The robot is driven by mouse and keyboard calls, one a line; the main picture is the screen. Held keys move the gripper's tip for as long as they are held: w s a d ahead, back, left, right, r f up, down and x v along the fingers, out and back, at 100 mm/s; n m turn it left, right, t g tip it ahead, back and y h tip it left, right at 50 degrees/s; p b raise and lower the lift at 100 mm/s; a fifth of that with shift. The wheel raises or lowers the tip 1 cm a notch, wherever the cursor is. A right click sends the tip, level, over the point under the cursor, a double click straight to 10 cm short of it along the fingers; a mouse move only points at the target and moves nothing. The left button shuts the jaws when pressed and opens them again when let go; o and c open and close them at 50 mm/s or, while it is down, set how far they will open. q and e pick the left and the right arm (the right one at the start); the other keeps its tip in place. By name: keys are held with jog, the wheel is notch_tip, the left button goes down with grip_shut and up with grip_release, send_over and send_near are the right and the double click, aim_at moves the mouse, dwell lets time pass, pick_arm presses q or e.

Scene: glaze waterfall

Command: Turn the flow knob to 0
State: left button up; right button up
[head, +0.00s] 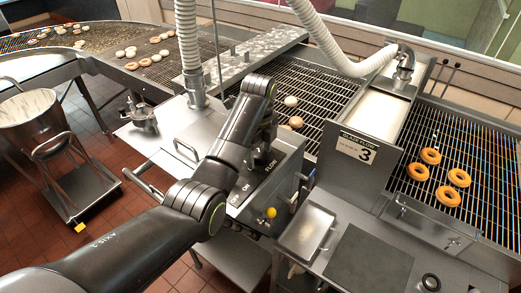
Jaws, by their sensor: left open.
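The gripper is open. The flow knob itself cannot be made out; the gripper and wrist cover that part of the panel, so its setting and any contact cannot be told. My right gripper is not in view.
A sign (357,149) with a 3 stands to the right, beside a steel tray (306,231). Ring doughnuts (447,196) lie on the right conveyor. A pot (30,113) on a cart stands at left.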

pick_arm(q)
jog(key=c, duration=1)
jog(key=shift+o, duration=0.2)
jog(key=n, duration=1.2)
jog(key=shift+n, duration=0.3)
jog(key=n, duration=0.3)
jog(key=shift+n, duration=0.4)
jog(key=n, duration=0.3)
jog(key=shift+n, duration=0.3)
jog(key=n, duration=0.6)
jog(key=shift+n, duration=0.4)
